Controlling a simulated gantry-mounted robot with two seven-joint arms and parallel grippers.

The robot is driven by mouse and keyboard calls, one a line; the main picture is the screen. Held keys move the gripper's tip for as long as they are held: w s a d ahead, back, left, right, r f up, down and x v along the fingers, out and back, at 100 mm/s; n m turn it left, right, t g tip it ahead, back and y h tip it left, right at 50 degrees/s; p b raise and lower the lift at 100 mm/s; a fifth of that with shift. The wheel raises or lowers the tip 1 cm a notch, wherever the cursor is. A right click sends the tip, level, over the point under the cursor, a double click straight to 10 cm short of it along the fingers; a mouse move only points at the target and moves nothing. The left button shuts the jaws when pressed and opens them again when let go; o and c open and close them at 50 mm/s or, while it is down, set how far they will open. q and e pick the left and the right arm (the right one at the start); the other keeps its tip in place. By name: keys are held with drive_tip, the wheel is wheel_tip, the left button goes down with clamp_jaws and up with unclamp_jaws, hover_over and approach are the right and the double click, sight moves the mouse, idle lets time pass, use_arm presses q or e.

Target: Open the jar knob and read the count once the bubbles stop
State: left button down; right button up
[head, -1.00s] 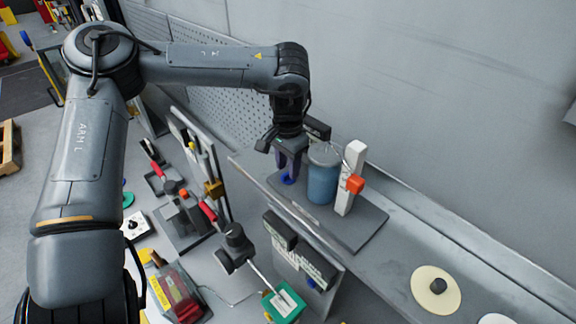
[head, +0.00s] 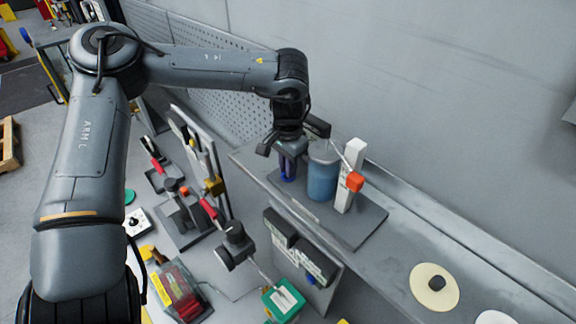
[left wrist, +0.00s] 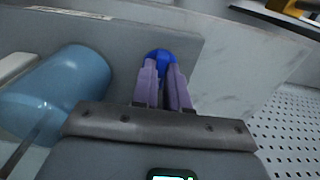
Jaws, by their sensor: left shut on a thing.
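The jar (head: 322,178) is a blue-filled cylinder with a grey top, upright on a dark base plate (head: 365,222) on the shelf. It also shows at the left of the left wrist view (left wrist: 62,92). The blue knob (left wrist: 160,56) sits beside the jar. My left gripper (head: 288,172) points down left of the jar, and its purple fingers are shut on the knob; in the left wrist view the fingertips (left wrist: 164,70) cover its near part. A dark display (head: 316,127) stands behind the jar, its reading not visible. My right gripper is not in view.
A cream disc (head: 435,287) lies further right on the shelf. Toggle clamps and a green box (head: 284,301) are below in front. The wall is close behind.

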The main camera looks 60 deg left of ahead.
use_arm(q)
drive_tip(key=shift+m, duration=0.3)
drive_tip(key=shift+m+b, duration=0.5)
drive_tip(key=shift+m, duration=0.1)
drive_tip(key=shift+m+b, duration=0.45)
drive_tip(key=shift+m, duration=0.75)
drive_tip(key=m, duration=0.4)
drive_tip(key=shift+m+b, duration=0.3)
drive_tip(key=m, duration=0.4)
drive_tip(key=shift+m, duration=2.2)
drive_tip(key=c, duration=1.1)
unclamp_jaws()
drive_tip(key=shift+c, duration=0.2)
